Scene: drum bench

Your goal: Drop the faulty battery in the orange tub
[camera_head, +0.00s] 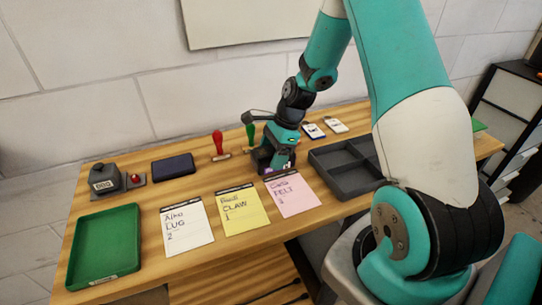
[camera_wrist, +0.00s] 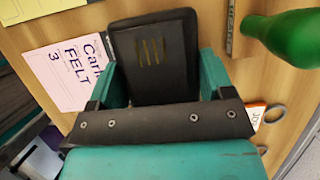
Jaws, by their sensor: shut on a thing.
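My gripper (camera_head: 274,161) is low over the middle of the bench, behind the pink and yellow sheets. In the wrist view its two teal fingers are shut on a black block (camera_wrist: 153,45) with a few faint yellow stripes on its face. I cannot tell from its markings whether this is the faulty battery. In the head view the block is mostly hidden by my gripper. I see no orange tub in either view.
A green tray (camera_head: 105,244) stands at the front left. A dark divided tray (camera_head: 345,165) is right of my gripper. A red-handled stamp (camera_head: 218,144) and a green-handled one (camera_head: 250,136) stand close by on the left. Paper sheets (camera_head: 187,222) line the front.

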